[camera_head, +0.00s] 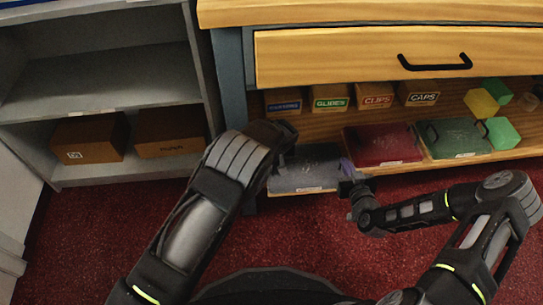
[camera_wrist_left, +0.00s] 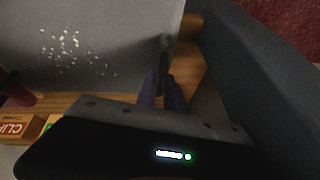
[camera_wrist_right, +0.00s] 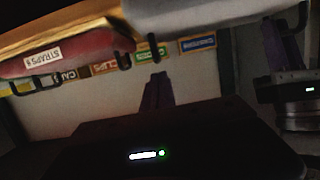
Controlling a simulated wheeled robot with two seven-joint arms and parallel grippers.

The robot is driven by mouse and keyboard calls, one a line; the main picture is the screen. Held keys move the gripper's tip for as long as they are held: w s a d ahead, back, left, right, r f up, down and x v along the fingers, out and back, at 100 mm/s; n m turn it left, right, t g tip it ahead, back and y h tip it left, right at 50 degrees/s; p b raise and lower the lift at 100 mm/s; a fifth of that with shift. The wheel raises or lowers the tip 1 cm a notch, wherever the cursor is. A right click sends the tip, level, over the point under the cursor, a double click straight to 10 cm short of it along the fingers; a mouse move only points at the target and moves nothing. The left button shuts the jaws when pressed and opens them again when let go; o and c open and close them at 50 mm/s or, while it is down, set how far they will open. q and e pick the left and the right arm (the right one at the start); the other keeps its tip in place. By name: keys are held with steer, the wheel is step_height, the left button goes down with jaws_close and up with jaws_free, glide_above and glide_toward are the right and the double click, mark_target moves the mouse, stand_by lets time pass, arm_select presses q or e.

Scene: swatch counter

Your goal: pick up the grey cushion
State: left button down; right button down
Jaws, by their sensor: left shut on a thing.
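The grey cushion (camera_head: 306,170) lies flat at the left end of the low wooden shelf, with a pale label on its front edge. In the left wrist view it is a grey surface with white specks (camera_wrist_left: 100,45). My left gripper (camera_wrist_left: 162,90) is shut on a dark strap or handle at its edge. My left forearm hides part of that side in the head view. My right gripper (camera_wrist_right: 157,82) looks shut and empty, beside the cushion's right front corner. A dark handle (camera_wrist_right: 153,46) shows just beyond its fingertips, apparently apart from them.
A red case (camera_head: 384,144) and a green case (camera_head: 455,137) lie to the cushion's right. Several small labelled boxes (camera_head: 331,97) stand behind, under a drawer (camera_head: 360,55). A grey shelf unit (camera_head: 100,92) stands left.

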stand_by(0.7)
steer(key=shift+r, duration=0.65)
steer(key=shift+s, duration=0.15)
steer(key=v, duration=1.1)
steer(key=shift+s, duration=0.35)
steer(key=shift+r, duration=0.15)
